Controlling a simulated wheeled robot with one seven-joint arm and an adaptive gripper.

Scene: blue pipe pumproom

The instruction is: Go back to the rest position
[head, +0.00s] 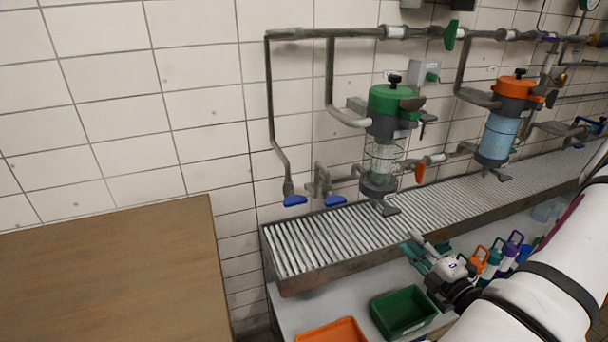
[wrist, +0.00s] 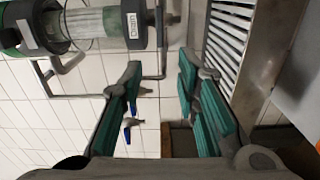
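My gripper (head: 425,255) is at the front edge of the slatted metal drain shelf (head: 335,235), at the end of my white arm, which comes in from the right. In the wrist view, the two teal fingers of my gripper (wrist: 160,95) stand wide apart with nothing between them. The green-topped filter (head: 388,105) is on the wall above and behind my gripper. In the wrist view this filter (wrist: 95,22) lies sideways at the top left, beyond the fingers. The slatted shelf (wrist: 232,40) shows at the right there.
An orange tray (head: 330,331) and a green tray (head: 403,312) sit on the lower surface. Several coloured-handled bottles (head: 495,262) stand right of my gripper. An orange-topped filter (head: 505,115) and pipes line the wall. A wooden tabletop (head: 115,275) is at the left, bare.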

